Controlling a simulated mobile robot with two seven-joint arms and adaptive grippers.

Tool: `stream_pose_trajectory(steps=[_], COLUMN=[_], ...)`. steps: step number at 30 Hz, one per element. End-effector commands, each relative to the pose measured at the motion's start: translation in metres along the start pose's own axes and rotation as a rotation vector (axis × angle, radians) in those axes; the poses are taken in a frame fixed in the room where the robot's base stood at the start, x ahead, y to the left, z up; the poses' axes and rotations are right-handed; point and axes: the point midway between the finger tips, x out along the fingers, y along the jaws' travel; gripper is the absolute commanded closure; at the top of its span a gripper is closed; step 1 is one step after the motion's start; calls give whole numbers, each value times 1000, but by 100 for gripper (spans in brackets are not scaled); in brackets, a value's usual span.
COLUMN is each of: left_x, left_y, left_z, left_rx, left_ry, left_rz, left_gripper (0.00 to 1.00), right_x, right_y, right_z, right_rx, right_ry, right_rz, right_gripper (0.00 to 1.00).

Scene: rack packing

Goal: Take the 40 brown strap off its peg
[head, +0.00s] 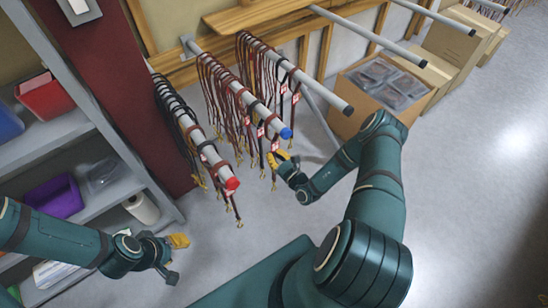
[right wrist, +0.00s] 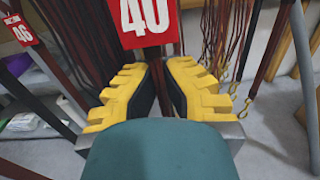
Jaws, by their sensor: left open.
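A red tag marked 40 (right wrist: 145,20) hangs just above and beyond my right fingertips in the right wrist view. Dark brown straps hang behind it, and which one carries the tag is not clear. My right gripper (head: 279,161) is by the lower ends of the straps on the blue-ended peg (head: 258,108). In the wrist view, its yellow fingers (right wrist: 158,82) stand close together with a narrow gap. Dark straps show in or behind that gap; whether they are gripped is not clear. My left gripper (head: 177,254) is open and empty, low at the left, away from the pegs.
A red-ended peg (head: 214,160) with dark straps is at the left, and a black-ended peg (head: 320,90) with straps at the right. An open carton (head: 352,112) stands behind my right arm. Shelves (head: 120,175) flank my left arm.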

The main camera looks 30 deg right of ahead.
Motion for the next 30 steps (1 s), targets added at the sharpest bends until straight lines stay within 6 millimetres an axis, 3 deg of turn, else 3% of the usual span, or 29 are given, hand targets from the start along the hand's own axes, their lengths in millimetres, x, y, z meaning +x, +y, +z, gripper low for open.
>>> stream_pose_trajectory(steps=[8, 24, 30], left_x=[-11, -18, -19], left_y=[4, 7, 7], left_z=[-5, -8, -9], left_rx=[-3, -5, -6], left_ry=[9, 18, 19], left_rz=[-1, -2, -2], left_gripper=[53, 53, 53], right_x=[-2, -124, -160], right_y=[-1, -1, 0], right_z=[36, 31, 31], right_rx=[0, 2, 1], right_ry=[1, 3, 2], right_rz=[0, -4, -2], right_gripper=[100, 100, 100])
